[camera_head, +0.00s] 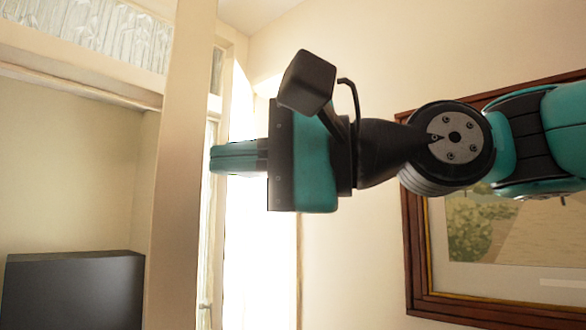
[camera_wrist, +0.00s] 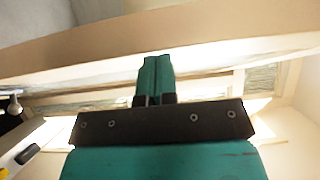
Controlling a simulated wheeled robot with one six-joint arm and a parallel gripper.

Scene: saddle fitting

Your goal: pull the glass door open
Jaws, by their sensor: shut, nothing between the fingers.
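The glass door (camera_head: 262,270) shows in the head view as a tall, bright, washed-out panel with a pale frame, behind my gripper. Its outline is partly hidden by my gripper and the glare, so I cannot tell whether it stands ajar. A small metal handle-like part (camera_head: 205,306) sits low on the pale frame at its left. My gripper (camera_head: 213,158) points left in front of the door's upper part, close to a cream post. Its teal fingers are together and hold nothing. They also show in the wrist view (camera_wrist: 155,66), pointing toward a cream beam-like edge.
The cream post (camera_head: 177,190) stands left of my gripper. A dark box-shaped thing (camera_head: 75,290) is at the lower left, in a recess. A wood-framed picture (camera_head: 415,260) hangs on the right wall. In the wrist view a metal knob (camera_wrist: 15,104) shows at the left edge.

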